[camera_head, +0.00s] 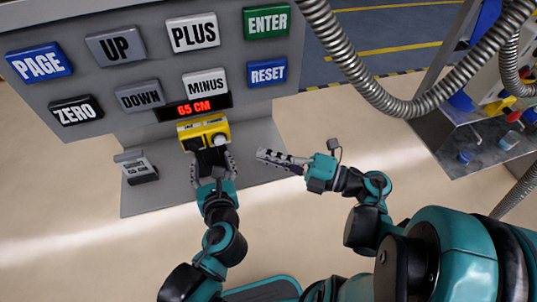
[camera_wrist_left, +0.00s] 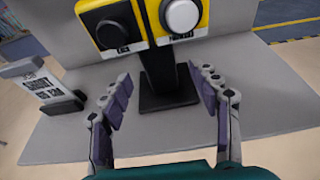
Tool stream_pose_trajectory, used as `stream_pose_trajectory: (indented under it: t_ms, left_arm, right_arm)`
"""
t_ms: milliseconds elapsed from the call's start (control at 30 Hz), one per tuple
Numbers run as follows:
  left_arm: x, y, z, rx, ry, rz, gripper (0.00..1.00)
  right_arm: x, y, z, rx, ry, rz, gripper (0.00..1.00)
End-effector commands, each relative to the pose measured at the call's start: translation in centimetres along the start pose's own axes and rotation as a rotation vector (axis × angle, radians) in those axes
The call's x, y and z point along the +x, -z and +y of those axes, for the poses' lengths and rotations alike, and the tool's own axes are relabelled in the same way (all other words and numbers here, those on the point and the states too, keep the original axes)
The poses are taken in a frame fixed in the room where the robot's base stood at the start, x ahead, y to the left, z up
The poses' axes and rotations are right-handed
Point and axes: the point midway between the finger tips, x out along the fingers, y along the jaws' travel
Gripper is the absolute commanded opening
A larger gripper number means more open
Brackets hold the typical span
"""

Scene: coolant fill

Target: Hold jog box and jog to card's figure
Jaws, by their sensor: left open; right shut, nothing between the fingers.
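The yellow jog box (camera_head: 203,131) sits on a black stand (camera_wrist_left: 166,85) in front of the panel. It has a black button (camera_wrist_left: 116,35) on its left and a white button (camera_wrist_left: 181,16) on its right. The red display (camera_head: 196,107) above it reads 65 CM. The card (camera_head: 137,168) leans in a holder at the left; its lettering (camera_wrist_left: 55,93) is too small to read surely. My left gripper (camera_head: 213,160) is open just below the box, its fingers either side of the stand, apart from it. My right gripper (camera_head: 262,155) is shut and empty, right of the box.
The grey panel carries several large keys, among them PLUS (camera_head: 193,33), MINUS (camera_head: 205,84), ENTER (camera_head: 267,21) and RESET (camera_head: 267,72). A flexible metal hose (camera_head: 365,85) hangs at the upper right. A cluttered metal bench (camera_head: 430,125) stands at the right. Floor between is clear.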

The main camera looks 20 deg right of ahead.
Motion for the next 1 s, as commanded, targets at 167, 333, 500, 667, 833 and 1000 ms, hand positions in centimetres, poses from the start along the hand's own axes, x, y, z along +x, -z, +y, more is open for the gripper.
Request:
stream_pose_trajectory:
  t_ms: [167, 333, 500, 667, 833, 1000]
  left_arm:
    - [-3.1, 0.1, -0.1, 0.002, 0.005, 0.000, 0.62]
    - [-5.3, 0.1, -0.1, 0.001, 0.005, 0.000, 0.62]
    - [-6.6, 0.0, 0.0, 0.001, 0.002, -0.001, 0.62]
    - [-7.0, 0.0, 0.1, 0.000, -0.001, -0.001, 0.62]
    - [-7.0, 0.0, 0.1, 0.000, -0.001, -0.001, 0.62]
    - [-7.0, 0.0, 0.1, 0.000, -0.001, -0.001, 0.62]
  right_arm:
    - [0.0, 0.0, 0.0, 0.000, 0.000, 0.000, 0.00]
    - [0.0, 0.0, 0.0, 0.000, 0.000, 0.000, 0.00]
    - [0.0, 0.0, 0.0, 0.000, 0.000, 0.000, 0.00]
    - [0.0, 0.0, 0.0, 0.000, 0.000, 0.000, 0.00]
    - [0.0, 0.0, 0.0, 0.000, 0.000, 0.000, 0.00]
    - [0.0, 0.0, 0.0, 0.000, 0.000, 0.000, 0.00]
